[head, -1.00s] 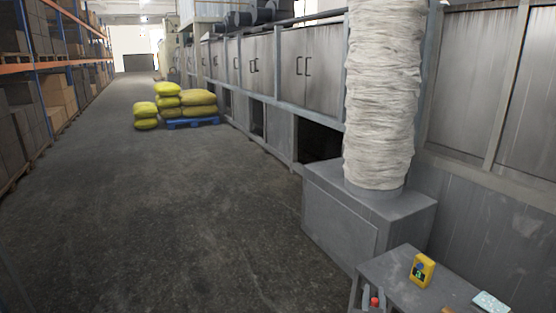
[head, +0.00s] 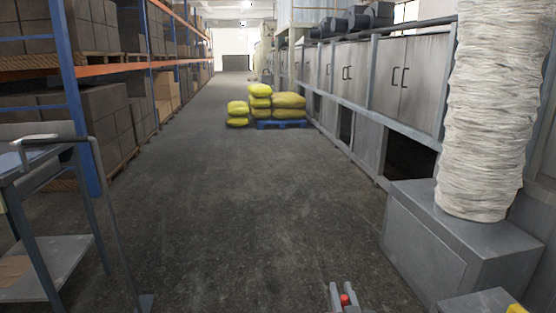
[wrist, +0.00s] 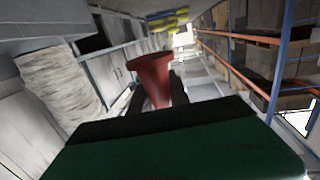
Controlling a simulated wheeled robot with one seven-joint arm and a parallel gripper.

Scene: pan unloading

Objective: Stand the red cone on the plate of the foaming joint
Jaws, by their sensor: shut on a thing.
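The red cone (wrist: 152,78) is between the fingers of my gripper (wrist: 156,92) in the wrist view, with its wide end pointing away from my palm. My gripper is shut on it. In the head view my gripper (head: 342,291) shows at the bottom edge, right of centre, with a small red part of the cone (head: 346,300) between its fingers. The cone is held in the air above the floor. I cannot make out the plate of the foaming joint in either view.
A metal cart (head: 62,262) with a handle stands at the left. A grey box (head: 455,245) with a wrapped white duct (head: 490,110) is at the right, by a table corner (head: 478,304). Yellow sacks (head: 288,100) lie far ahead. The floor (head: 235,220) between is clear.

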